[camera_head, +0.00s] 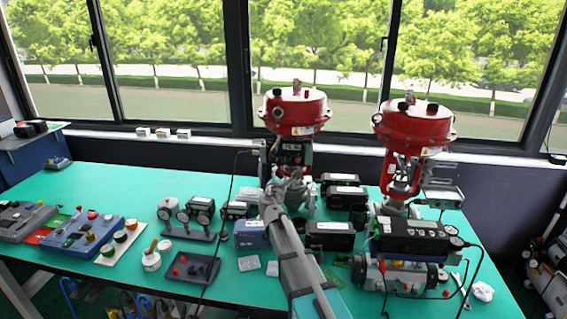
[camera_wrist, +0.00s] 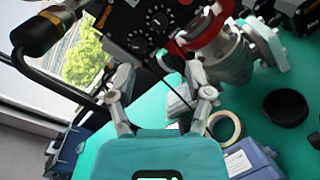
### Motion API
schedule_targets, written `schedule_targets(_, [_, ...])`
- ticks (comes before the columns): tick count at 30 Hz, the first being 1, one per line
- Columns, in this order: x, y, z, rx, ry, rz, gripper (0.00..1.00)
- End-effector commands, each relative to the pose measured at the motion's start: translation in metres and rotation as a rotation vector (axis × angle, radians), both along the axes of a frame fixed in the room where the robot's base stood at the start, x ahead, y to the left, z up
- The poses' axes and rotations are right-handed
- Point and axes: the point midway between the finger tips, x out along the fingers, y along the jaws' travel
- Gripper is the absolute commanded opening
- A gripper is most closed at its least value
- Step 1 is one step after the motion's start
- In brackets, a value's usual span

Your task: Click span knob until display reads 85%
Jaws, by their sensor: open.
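The black valve positioner (camera_head: 290,152) is mounted below the left red actuator (camera_head: 295,110). In the wrist view its dark face (camera_wrist: 140,22) fills the top, with several round dials, among them one dial (camera_wrist: 157,17) and a lower dial (camera_wrist: 137,41). I cannot tell which is the span knob, and no display reading is legible. My gripper (camera_wrist: 163,88) is open, with its two fingers spread and nothing between them. It is short of the positioner face, apart from the dials. In the head view my gripper (camera_head: 286,186) is in front of the positioner's lower part, partly hiding it.
A second red actuator (camera_head: 413,125) stands to the right. The green table (camera_head: 110,180) carries gauges (camera_head: 200,212), control boxes (camera_head: 85,235) and black devices around my arm. A black cable (camera_wrist: 60,85) curves along the left of the wrist view. A tape roll (camera_wrist: 225,128) lies below.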

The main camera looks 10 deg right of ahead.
Motion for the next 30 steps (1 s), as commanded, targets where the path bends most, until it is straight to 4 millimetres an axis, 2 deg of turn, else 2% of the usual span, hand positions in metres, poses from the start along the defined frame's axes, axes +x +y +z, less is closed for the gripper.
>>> schedule_targets(1, [0.011, -0.002, 0.000, 0.000, 0.000, -0.001, 0.65])
schedule_targets(6, [0.036, -0.010, 0.000, 0.000, 0.000, 0.000, 0.65])
schedule_targets(18, [0.088, -0.027, 0.000, 0.000, 0.000, 0.001, 0.65])
schedule_targets(24, [0.100, -0.031, 0.000, 0.000, 0.000, 0.001, 0.65])
schedule_targets(30, [0.102, -0.032, 0.000, 0.000, 0.000, 0.001, 0.65])
